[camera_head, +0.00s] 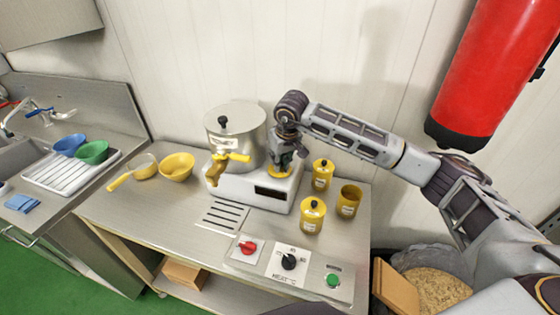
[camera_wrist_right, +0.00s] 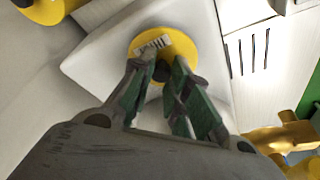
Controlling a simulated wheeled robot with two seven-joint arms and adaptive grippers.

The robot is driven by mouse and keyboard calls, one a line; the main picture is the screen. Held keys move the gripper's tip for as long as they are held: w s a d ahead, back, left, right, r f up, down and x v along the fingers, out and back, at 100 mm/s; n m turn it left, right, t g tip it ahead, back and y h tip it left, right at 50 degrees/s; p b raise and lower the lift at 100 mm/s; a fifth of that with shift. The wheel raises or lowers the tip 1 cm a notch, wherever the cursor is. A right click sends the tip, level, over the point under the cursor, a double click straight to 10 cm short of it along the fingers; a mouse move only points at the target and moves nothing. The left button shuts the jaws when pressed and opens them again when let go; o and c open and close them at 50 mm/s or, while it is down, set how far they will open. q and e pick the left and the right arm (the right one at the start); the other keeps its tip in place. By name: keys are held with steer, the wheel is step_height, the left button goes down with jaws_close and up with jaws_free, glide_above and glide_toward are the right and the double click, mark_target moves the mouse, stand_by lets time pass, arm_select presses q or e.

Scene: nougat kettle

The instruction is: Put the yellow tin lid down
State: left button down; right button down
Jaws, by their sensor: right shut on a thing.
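My right gripper (camera_head: 283,157) is shut on the dark knob of the yellow tin lid (camera_head: 279,172), in front of the kettle's right side. In the right wrist view the lid (camera_wrist_right: 180,44) shows as a yellow disc with a pale label, between the fingertips (camera_wrist_right: 163,76). The lid is over the white scale (camera_head: 253,193); I cannot tell whether it touches it. My left gripper is not in view.
A steel kettle (camera_head: 238,130) with a yellow-handled tap stands on the scale. A yellow bowl (camera_head: 177,169) and a yellow-handled pan (camera_head: 143,167) are to the left. The heat control panel (camera_head: 262,261) is at the front. Bare steel table (camera_head: 150,213) lies at the left front.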

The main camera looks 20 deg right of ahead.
mark_target(285, 174)
steer(key=shift+f, duration=0.15)
steer(key=c, duration=1.4)
jaws_free()
steer(key=shift+o, duration=0.2)
steer(key=shift+r, duration=0.2)
steer(key=b+v, duration=0.2)
steer(key=v, duration=1)
